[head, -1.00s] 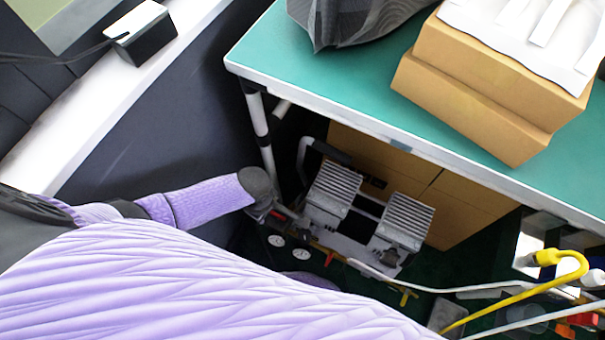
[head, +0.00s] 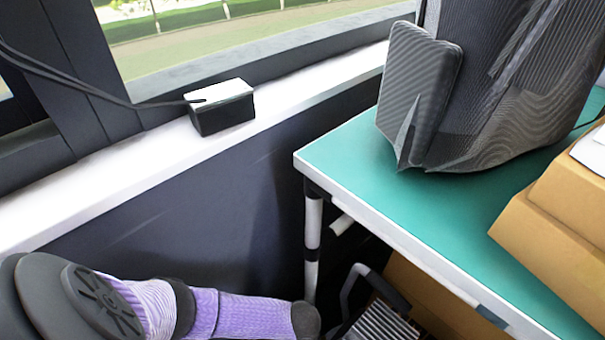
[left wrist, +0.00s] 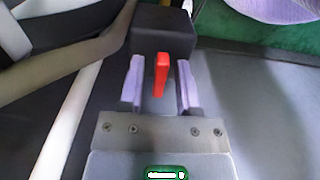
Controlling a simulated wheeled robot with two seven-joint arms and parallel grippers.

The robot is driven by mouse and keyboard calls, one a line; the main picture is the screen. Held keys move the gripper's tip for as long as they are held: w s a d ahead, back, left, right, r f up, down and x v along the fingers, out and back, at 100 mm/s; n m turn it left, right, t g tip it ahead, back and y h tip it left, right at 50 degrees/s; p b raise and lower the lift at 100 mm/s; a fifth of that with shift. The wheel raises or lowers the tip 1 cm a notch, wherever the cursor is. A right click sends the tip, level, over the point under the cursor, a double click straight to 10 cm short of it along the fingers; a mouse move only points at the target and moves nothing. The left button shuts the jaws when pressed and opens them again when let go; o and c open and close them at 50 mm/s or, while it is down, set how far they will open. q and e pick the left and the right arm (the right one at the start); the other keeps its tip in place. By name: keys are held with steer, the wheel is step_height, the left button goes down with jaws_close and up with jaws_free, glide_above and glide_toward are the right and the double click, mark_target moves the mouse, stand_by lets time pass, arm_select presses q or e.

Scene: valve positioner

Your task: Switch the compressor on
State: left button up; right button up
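The compressor (head: 378,322) shows only in part at the bottom of the head view, under the table, with a ribbed grey cylinder head and a dark handle. In the left wrist view a black box (left wrist: 160,22), apparently its switch housing, carries a red switch lever (left wrist: 161,74). My left gripper (left wrist: 159,66) is open, with one purple finger on each side of the red lever and a visible gap on both sides. In the head view my left arm reaches down toward the compressor, and its fingers are out of sight. My right gripper is in neither view.
The green-topped table (head: 345,155) stands over the compressor, its leg (head: 312,240) close to my left arm. On it are a grey ribbed bag-like object (head: 500,90) and cardboard boxes (head: 560,220). A black-and-white box (head: 222,108) sits on the window sill (head: 110,175).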

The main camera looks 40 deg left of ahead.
arm_select(q)
jaws_close()
